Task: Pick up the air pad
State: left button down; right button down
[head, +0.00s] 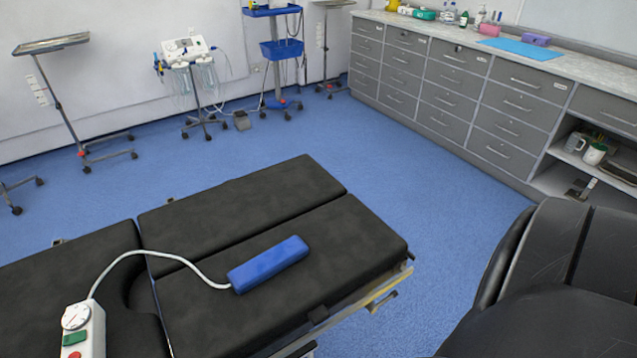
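The blue air pad (268,264) lies on the near right section of the black operating table (215,213). A white tube (160,253) runs from its left end, curving over the table to a white control box (88,328) with a dial, a green switch and a red button at the lower left. Nothing is touching the pad except the table and the tube. Neither of my grippers shows in the head view.
A black padded chair (565,270) stands at the right, close to the table. Grey drawer cabinets (450,85) line the back right. A tray stand (52,43) and a suction trolley (188,50) stand by the wall. Blue floor (420,190) between is clear.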

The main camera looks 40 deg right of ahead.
aim_at(252, 273)
jog(key=z, duration=1.05)
jog(key=l+u, duration=0.15)
jog(key=l, duration=0.55)
